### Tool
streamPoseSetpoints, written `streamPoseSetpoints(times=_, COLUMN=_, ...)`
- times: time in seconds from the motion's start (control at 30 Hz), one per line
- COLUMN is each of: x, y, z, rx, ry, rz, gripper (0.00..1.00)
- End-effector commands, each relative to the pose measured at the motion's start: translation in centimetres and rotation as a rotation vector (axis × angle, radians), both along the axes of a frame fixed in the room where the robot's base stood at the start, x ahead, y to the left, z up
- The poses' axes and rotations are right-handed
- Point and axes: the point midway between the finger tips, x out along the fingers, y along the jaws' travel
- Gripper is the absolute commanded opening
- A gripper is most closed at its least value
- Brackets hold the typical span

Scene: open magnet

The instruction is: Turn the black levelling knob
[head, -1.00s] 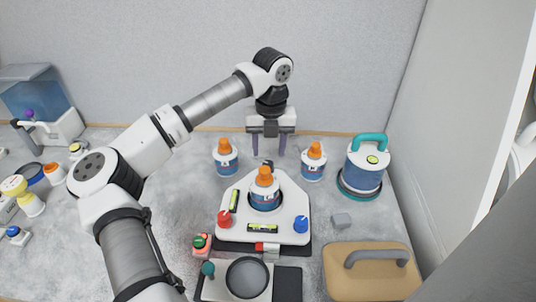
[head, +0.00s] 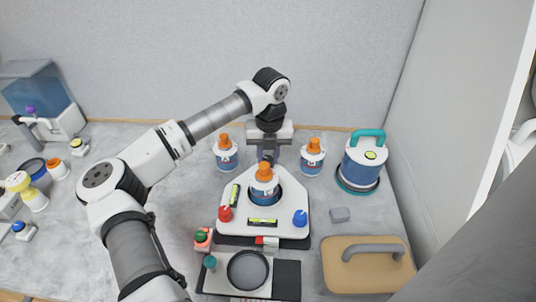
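A white triangular levelling plate (head: 296,203) lies on the bench with a red knob (head: 225,213) at front left and a blue knob (head: 300,218) at front right. The black knob (head: 268,161) is at the plate's back corner, small and partly hidden behind the bottle. My gripper (head: 268,156) points down at this back corner, its fingers apart, close above or around the black knob. I cannot tell whether the fingers touch it. An orange-capped bottle (head: 264,190) stands in the plate's middle ring. Bubble vials (head: 262,222) sit on the plate.
Two more orange-capped bottles (head: 226,156) (head: 313,157) stand left and right of my gripper. A blue canister with a teal handle (head: 364,163) is at right. A tan lid (head: 340,257) and a pan stand (head: 287,280) lie in front. A wall closes the right side.

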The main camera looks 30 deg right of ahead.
Motion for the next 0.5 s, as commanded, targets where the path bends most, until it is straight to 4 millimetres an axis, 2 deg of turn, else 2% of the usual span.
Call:
streamPoseSetpoints(times=0.27, x=0.04, y=0.03, z=-0.09, rx=0.001, ry=-0.001, rz=-0.021, gripper=0.03)
streamPoseSetpoints(times=0.5, x=0.05, y=0.02, z=-0.31, rx=-0.003, ry=-0.003, rz=-0.131, gripper=0.03)
